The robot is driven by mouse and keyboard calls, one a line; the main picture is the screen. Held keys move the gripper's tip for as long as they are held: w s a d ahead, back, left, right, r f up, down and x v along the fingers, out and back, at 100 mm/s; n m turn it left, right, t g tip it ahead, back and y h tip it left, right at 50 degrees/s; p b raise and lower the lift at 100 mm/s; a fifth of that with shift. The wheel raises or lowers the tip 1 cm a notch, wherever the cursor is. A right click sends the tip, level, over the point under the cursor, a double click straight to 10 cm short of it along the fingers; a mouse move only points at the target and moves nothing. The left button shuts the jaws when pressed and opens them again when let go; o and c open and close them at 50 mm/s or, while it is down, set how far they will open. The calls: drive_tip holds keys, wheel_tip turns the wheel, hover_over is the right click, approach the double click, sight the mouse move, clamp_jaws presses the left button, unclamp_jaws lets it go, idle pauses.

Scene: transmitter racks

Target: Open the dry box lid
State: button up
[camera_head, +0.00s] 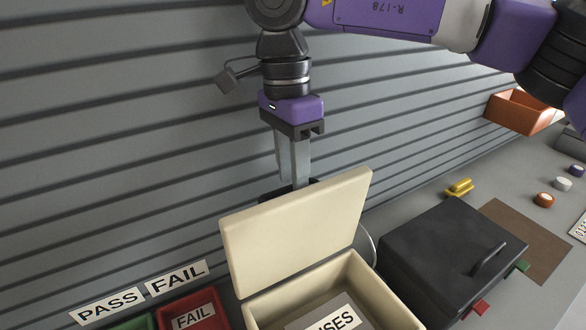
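A cream box (384,287) stands at the bottom centre, with a label inside whose visible part reads "USES". Its cream lid (296,228) is raised, tilted up at the back, and the box's inside shows. My gripper (297,182) hangs pointing down just behind the raised lid. Its fingers look close together, but their tips are partly hidden by the lid's upper edge and something dark there. I cannot tell whether they touch the lid or hold anything.
A black box (440,245) with a handle on its closed top stands to the right. Red FAIL (197,314) and green (137,324) bins are at lower left. An orange bin (520,112), a yellow part (459,187) and small knobs lie farther right. A slatted wall rises behind.

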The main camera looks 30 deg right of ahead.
clamp_jaws()
idle(1.4)
